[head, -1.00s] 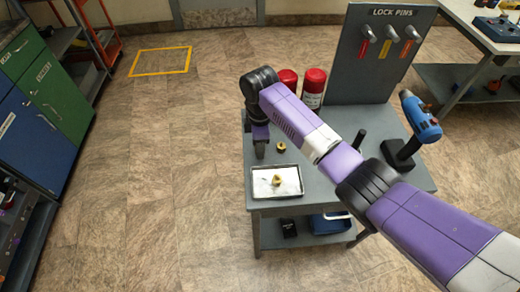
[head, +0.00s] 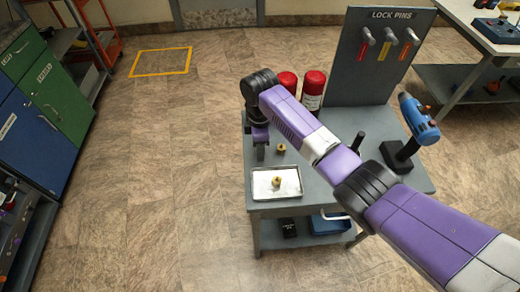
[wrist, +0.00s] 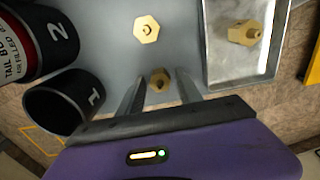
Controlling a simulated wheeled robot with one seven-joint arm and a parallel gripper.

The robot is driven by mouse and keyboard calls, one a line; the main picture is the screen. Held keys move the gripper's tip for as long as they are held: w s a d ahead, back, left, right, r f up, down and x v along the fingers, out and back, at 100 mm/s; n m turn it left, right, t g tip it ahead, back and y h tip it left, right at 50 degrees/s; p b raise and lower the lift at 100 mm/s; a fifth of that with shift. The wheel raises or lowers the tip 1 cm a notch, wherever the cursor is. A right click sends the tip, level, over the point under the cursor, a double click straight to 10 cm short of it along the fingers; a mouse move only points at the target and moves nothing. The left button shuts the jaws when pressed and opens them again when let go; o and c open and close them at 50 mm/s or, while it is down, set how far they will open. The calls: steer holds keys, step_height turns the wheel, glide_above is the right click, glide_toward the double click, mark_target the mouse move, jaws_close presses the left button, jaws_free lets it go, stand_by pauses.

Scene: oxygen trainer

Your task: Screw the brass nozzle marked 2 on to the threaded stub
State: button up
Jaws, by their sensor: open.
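My gripper (wrist: 160,88) is open, with its two fingers pointing down over the bench in the wrist view. A brass hex piece (wrist: 158,77) shows between the fingertips, partly hidden by my gripper; I cannot tell whether they touch it. A second brass hex piece (wrist: 146,30) stands on the bench just beyond. A third brass piece (wrist: 243,33) lies in the metal tray (wrist: 212,62). No number is readable on the brass pieces, and I cannot tell which is the nozzle marked 2 or the threaded stub. In the head view, my gripper (head: 260,153) is left of a brass piece (head: 281,148).
A lock-pin panel (head: 350,65) and a blue drill (head: 420,120) stand on the bench.

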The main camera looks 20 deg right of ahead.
jaws_close()
steer(key=shift+r+p, duration=2)
steer(key=shift+r, duration=0.05)
